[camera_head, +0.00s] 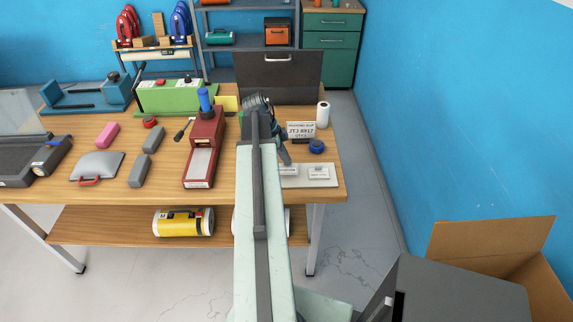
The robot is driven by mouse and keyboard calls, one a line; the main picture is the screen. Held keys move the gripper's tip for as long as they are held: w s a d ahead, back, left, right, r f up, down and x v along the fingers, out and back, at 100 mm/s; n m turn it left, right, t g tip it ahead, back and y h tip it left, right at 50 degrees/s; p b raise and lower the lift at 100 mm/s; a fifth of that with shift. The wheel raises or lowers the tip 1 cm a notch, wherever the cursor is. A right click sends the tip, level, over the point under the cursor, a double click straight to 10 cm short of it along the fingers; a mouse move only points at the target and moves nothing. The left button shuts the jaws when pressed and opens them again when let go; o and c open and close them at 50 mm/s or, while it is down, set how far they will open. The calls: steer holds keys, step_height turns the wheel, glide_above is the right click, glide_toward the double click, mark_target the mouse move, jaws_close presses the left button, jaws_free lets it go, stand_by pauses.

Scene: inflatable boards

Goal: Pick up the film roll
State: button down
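A small white upright roll (323,114), which looks like the film roll, stands at the back right of the wooden table. A larger roll with a yellow wrap and white ends (183,222) lies on the shelf under the table. A white rounded thing on that shelf is mostly hidden behind my arm, so I cannot tell what it is. My arm reaches forward over the table, and my gripper (279,132) is a dark shape at its far end, left of the white roll and apart from it. Its fingers are too small and covered to read.
A red device with a blue knob (203,145) stands left of my arm. A white sign (301,131), a blue tape roll (317,146) and a pale board (318,177) lie to the right. An open cardboard box (480,245) is on the floor at right.

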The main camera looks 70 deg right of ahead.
step_height(320, 180, down, 3)
steer(key=shift+r+b, duration=0.1)
steer(key=shift+b, duration=0.55)
steer(key=shift+r, duration=0.2)
steer(key=c, duration=2)
jaws_free()
steer(key=shift+f, duration=0.15)
steer(key=o, duration=0.4)
steer(key=p+v, duration=1.1)
steer(key=v, duration=0.1)
steer(key=shift+a, duration=0.1)
